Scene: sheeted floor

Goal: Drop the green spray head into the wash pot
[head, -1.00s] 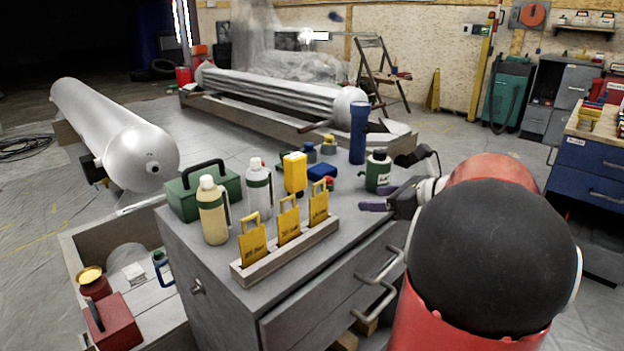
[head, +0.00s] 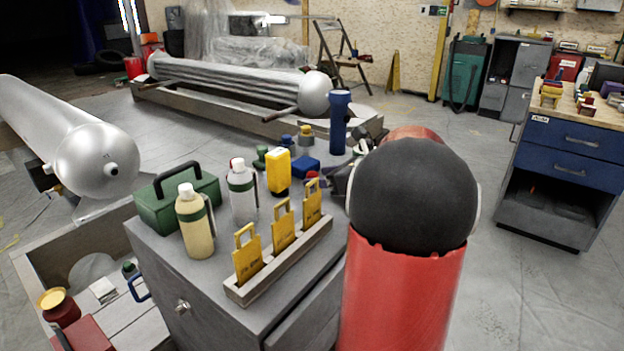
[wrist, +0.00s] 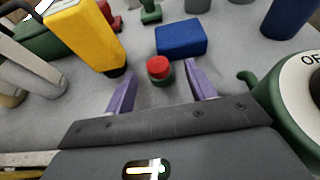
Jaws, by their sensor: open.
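A small green piece (head: 261,157), which looks like the green spray head, stands on the grey cabinet top (head: 165,245) behind the white bottle. It also shows at the top of the wrist view (wrist: 150,13). A dark red pot with a yellow top (head: 60,308), perhaps the wash pot, sits low at the left. My gripper (wrist: 161,70) is open, its purple fingers either side of a small red-topped, green-based piece (wrist: 158,68). I cannot tell whether they touch it. In the head view my arm hides most of the gripper.
A yellow bottle (wrist: 85,35) and blue block (wrist: 181,39) stand close by. A green container with a white label (wrist: 285,100) is right of the fingers. A rack of yellow tags (head: 283,262) lines the cabinet's front edge; a green toolbox (head: 160,205) stands behind.

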